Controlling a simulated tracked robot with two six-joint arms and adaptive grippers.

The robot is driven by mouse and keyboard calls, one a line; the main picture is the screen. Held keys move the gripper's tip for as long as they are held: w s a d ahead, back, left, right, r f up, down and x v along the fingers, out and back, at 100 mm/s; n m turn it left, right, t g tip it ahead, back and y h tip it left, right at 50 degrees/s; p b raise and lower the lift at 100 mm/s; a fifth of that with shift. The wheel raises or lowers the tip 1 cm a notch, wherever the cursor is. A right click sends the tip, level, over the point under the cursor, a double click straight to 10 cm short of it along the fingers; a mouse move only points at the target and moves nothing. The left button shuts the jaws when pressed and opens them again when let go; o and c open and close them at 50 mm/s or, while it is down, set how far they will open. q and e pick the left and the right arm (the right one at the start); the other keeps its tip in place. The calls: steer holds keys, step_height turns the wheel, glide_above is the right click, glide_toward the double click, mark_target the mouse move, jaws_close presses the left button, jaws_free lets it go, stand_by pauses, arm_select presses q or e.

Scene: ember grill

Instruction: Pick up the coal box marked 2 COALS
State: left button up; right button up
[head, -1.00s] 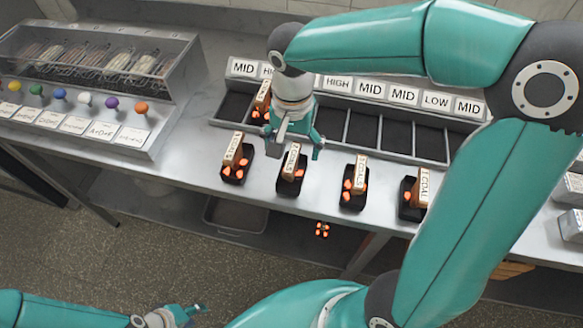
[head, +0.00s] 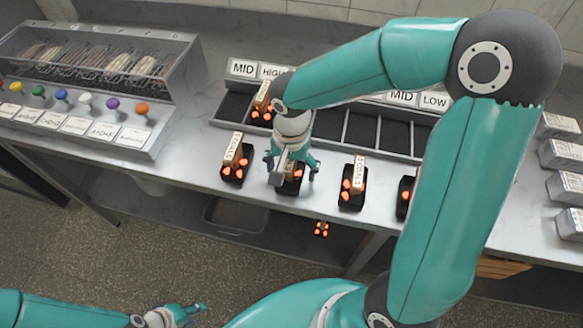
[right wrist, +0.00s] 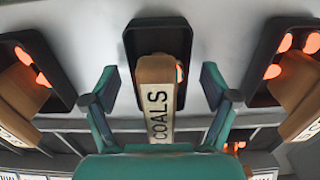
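A dark coal box with a tan block and a white label stands in the row on the counter, second from the left (head: 297,186). In the right wrist view its label reads COALS (right wrist: 158,112); the number is hidden. My right gripper (head: 291,175) is over this box. The wrist view shows its fingers (right wrist: 160,88) open, one on each side of the block, with gaps. Similar boxes stand left (head: 232,174) and right (head: 352,199); their numbers are too small to read surely. My left gripper (head: 188,312) is low at the bottom left, away from the counter; its opening is unclear.
A divided tray (head: 225,122) with MID, HIGH and LOW signs runs behind the row; one compartment holds a coal box (head: 262,105). A skewer grill with coloured knobs (head: 110,60) stands left. Grey labelled blocks (head: 563,155) stand at the right.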

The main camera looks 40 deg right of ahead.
steer(key=c, duration=1.4)
steer(key=shift+r, duration=0.1)
steer(key=shift+c, duration=0.2)
